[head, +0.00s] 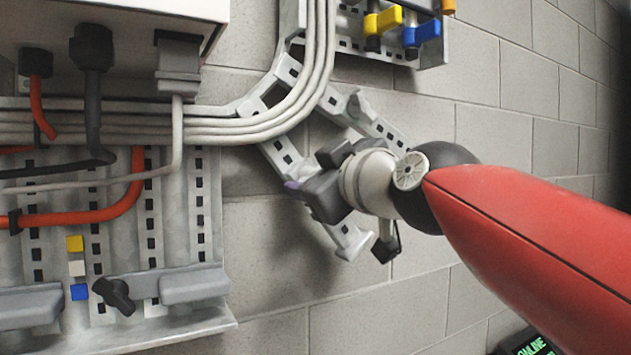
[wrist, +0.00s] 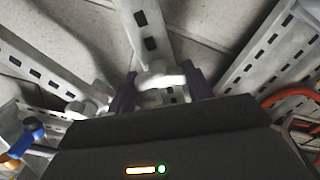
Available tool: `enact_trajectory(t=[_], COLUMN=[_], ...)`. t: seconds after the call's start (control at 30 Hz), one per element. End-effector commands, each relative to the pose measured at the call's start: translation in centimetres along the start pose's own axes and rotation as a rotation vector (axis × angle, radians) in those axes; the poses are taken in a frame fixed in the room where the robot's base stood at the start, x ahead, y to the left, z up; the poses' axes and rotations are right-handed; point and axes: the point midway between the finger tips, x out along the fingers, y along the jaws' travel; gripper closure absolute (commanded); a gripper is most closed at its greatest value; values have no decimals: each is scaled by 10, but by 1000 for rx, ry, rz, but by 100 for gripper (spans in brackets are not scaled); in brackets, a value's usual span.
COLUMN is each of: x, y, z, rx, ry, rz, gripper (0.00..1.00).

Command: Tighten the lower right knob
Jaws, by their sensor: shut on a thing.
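My gripper (head: 297,187) is at a grey slotted bracket (head: 278,158) on the block wall, at the middle of the head view. In the wrist view its two dark fingers (wrist: 160,88) stand on either side of a pale, rounded knob (wrist: 160,76) on a slotted rail. The gripper is shut on this knob. In the head view the gripper hides the knob. Another pale knob (wrist: 88,107) shows left of the fingers in the wrist view. The frames do not show how tight the held knob is.
Pale cables (head: 318,70) bend just above the gripper. A slotted panel (head: 205,200) with a black knob (head: 113,294) is at left. Yellow (head: 384,20) and blue (head: 424,33) handles are at upper right. Bare wall (head: 280,270) lies below the gripper.

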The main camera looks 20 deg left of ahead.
Motion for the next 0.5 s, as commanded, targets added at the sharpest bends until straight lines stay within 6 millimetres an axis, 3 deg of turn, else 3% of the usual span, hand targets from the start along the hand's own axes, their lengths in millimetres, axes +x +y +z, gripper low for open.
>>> enact_trajectory(t=[0.13, 0.4, 0.43, 0.5], x=[0, 0, 0, 0], y=[-1, -1, -1, -1], z=[2, 1, 1, 1], rx=[86, 94, 94, 94], ry=[-3, -3, -3, -3], rz=[-1, -3, -3, -3], gripper=[72, 72, 46, 37])
